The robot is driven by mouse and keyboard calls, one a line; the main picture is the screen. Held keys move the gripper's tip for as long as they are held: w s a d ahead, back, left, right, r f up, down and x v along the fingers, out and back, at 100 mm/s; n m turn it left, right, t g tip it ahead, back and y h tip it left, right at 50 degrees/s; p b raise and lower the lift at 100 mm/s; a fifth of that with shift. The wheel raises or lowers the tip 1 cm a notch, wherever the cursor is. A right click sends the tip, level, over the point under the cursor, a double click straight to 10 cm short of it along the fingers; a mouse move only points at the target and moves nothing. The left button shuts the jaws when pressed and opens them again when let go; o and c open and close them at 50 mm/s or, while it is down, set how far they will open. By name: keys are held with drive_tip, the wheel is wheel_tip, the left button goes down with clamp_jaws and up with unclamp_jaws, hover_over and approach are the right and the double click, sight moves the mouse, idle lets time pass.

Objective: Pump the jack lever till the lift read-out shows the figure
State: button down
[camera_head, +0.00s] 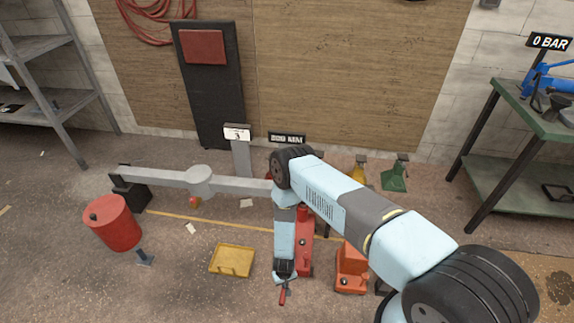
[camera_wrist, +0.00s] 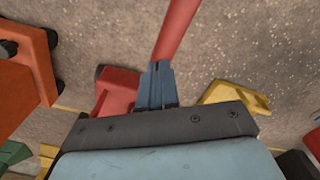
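My gripper (camera_head: 284,275) is low over the floor, pointing down at the red jack lever (camera_head: 283,296). In the wrist view the finger pads (camera_wrist: 157,82) are close together, and the red lever (camera_wrist: 177,28) runs out from between their tips. The red jack (camera_head: 304,243) stands just right of my forearm, partly hidden by it. The black lift read-out (camera_head: 287,138) is behind my elbow; it ends in MM, but its digits are too blurred to be sure of. A white sign (camera_head: 237,133) on a grey post shows a 3.
A grey beam (camera_head: 240,186) lies across the scene behind the jack. A yellow tray (camera_head: 232,260) and a red drum (camera_head: 113,223) are to the left. An orange unit (camera_head: 351,268) stands close on the right. A green bench (camera_head: 530,115) is at far right.

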wheel_tip(320, 180, up, 8)
drive_tip(key=shift+r, duration=0.25)
idle(0.5)
idle(1.5)
